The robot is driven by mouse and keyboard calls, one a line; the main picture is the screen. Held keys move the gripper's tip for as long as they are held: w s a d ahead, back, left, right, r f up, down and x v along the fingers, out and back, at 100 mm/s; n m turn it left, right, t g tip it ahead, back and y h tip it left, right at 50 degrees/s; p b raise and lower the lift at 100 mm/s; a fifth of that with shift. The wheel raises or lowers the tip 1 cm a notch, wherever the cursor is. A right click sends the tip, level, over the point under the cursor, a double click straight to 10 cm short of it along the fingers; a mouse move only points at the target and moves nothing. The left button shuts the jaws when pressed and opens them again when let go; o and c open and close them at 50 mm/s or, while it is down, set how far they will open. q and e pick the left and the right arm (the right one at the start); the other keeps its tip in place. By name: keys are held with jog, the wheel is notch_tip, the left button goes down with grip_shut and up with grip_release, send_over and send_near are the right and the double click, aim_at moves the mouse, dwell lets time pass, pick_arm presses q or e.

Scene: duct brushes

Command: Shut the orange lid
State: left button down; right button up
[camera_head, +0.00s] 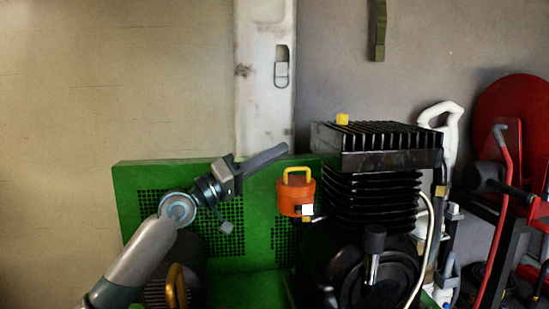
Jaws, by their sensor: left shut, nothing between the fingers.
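The orange lid (296,196) has a yellow handle on top and a white square patch low on its front. It shows near the middle of the head view, in front of the green perforated panel and left of the black finned block. I cannot tell how far open it is or how it is hinged. My left gripper (280,152) comes in from the left, with its dark fingers shut and empty. The fingertips are above and slightly left of the yellow handle and look apart from it. My right gripper is not in view.
The green machine housing (150,185) spans the lower middle. The black finned block (375,160) stands close on the right, with a yellow cap (342,119) on top. Red equipment (515,110) and hoses crowd the far right. The wall (110,80) at upper left is clear.

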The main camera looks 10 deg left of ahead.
pick_arm(q)
jog(key=shift+s+d+f, duration=0.25)
jog(key=shift+s+f, duration=0.3)
jog(key=shift+f, duration=0.1)
jog(key=shift+s+d+f, duration=0.2)
jog(key=shift+s+f, duration=0.35)
jog(key=shift+f, duration=0.1)
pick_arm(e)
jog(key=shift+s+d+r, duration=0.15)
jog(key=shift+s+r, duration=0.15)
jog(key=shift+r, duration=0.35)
pick_arm(q)
jog(key=shift+r, duration=0.15)
